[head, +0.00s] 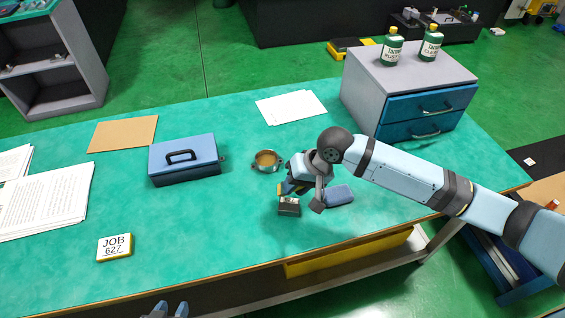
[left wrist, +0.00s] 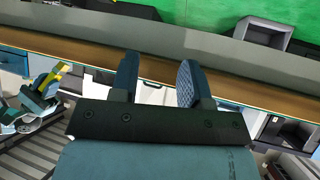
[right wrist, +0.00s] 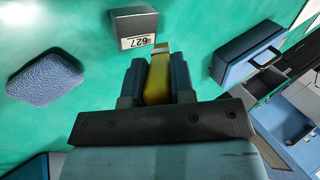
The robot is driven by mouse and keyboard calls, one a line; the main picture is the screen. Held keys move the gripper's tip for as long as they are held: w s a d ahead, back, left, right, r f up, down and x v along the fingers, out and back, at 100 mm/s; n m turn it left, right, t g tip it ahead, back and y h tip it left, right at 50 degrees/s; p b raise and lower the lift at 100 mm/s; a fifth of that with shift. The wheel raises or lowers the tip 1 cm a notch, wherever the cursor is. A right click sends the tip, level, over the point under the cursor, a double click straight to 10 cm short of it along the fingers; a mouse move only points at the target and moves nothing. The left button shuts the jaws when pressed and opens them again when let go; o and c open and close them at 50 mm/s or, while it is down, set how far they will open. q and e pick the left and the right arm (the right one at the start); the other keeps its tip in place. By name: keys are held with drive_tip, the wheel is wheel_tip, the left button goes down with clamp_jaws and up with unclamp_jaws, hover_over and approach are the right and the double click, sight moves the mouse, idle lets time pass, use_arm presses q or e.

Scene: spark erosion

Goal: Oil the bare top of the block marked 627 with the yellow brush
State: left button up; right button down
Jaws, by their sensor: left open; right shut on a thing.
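The block marked 627 (head: 289,209) is a small dark grey block on the green table; its upside-down label shows in the right wrist view (right wrist: 134,27). My right gripper (head: 300,191) is shut on the yellow brush (right wrist: 158,80), which also shows in the head view (head: 281,190). The pale brush end is close to the block's labelled side; I cannot tell whether it touches. My right gripper partly hides the brush. A small pot (head: 266,160) of brownish liquid stands just behind the gripper. My left gripper (left wrist: 158,82) is open and empty, at the table's front edge (head: 168,310).
A blue-grey pad (head: 339,195) lies right of the block. A blue toolbox (head: 185,160) stands left of the pot. A JOB 627 sign (head: 114,247) is at the front left. A drawer cabinet (head: 400,85) with two green bottles stands at the back right. The front middle is clear.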

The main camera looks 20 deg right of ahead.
drive_tip(key=shift+w+a+r, duration=0.1)
drive_tip(key=shift+a+r, duration=0.05)
drive_tip(key=shift+a, duration=0.2)
drive_tip(key=shift+w+a+r+p, duration=0.15)
drive_tip(key=shift+r+p, duration=0.35)
drive_tip(key=shift+p, duration=0.85)
drive_tip(key=shift+d+r+p, duration=0.2)
drive_tip(key=shift+r+p, duration=0.45)
drive_tip(key=shift+p, duration=0.15)
drive_tip(key=shift+r+p, duration=0.35)
drive_tip(key=shift+p, duration=0.05)
drive_tip(key=shift+a+r+p, duration=0.1)
drive_tip(key=shift+r+p, duration=0.8)
drive_tip(key=shift+p, duration=0.25)
drive_tip(key=shift+r+p, duration=0.75)
drive_tip(key=shift+p, duration=0.15)
use_arm(q)
wheel_tip(320, 180, up, 8)
drive_tip(key=s+a, duration=0.2)
drive_tip(key=shift+r, duration=0.25)
drive_tip(key=shift+s+f, duration=0.15)
drive_tip(key=shift+f, duration=0.05)
